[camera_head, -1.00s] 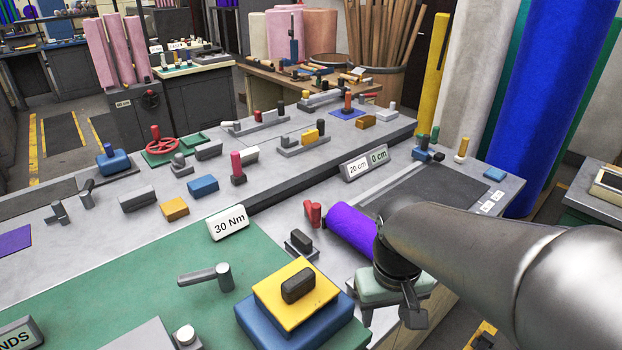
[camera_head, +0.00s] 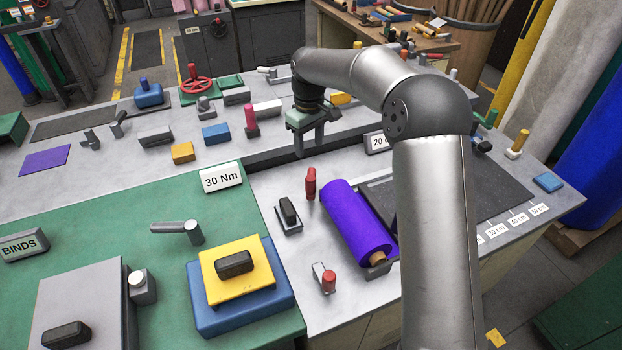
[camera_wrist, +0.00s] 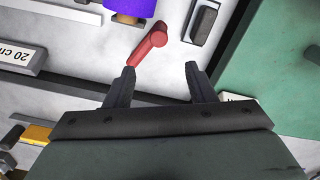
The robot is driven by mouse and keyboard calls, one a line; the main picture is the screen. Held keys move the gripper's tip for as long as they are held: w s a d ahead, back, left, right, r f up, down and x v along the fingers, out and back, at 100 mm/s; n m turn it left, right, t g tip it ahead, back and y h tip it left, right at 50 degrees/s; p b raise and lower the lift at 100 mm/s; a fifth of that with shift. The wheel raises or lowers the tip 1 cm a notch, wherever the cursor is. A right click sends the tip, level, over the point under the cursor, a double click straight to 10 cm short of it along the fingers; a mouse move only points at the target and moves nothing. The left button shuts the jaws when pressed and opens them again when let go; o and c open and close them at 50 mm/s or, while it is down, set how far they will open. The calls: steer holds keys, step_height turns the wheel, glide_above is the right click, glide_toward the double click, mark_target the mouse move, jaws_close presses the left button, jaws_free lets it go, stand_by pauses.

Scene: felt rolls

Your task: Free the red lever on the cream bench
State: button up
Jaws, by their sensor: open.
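A red lever (camera_head: 311,184) stands on the pale bench (camera_head: 275,185), beside the far left end of a purple felt roll (camera_head: 350,220). The lever also shows in the wrist view (camera_wrist: 150,48), just beyond my fingertips, its lower end near the left finger. My gripper (camera_head: 309,142) hangs behind the lever, fingers down and apart, with nothing between them. Its open fingers (camera_wrist: 160,78) also show in the wrist view. A second red-topped lever (camera_head: 328,280) on a grey base stands at the near end of the roll. Whether anything jams either lever I cannot tell.
A dark block on a plate (camera_head: 288,212) stands left of the red lever. A "30 Nm" sign (camera_head: 221,178) is on the green mat, with stacked yellow and blue blocks (camera_head: 240,285) nearer. A partly hidden sign (camera_head: 377,142) stands right of my gripper.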

mark_target(310, 177)
step_height(310, 177, down, 14)
steer(key=p, duration=0.2)
steer(key=shift+d+f+p, duration=0.1)
steer(key=shift+f+p, duration=0.15)
steer(key=shift+p, duration=0.05)
jaws_close()
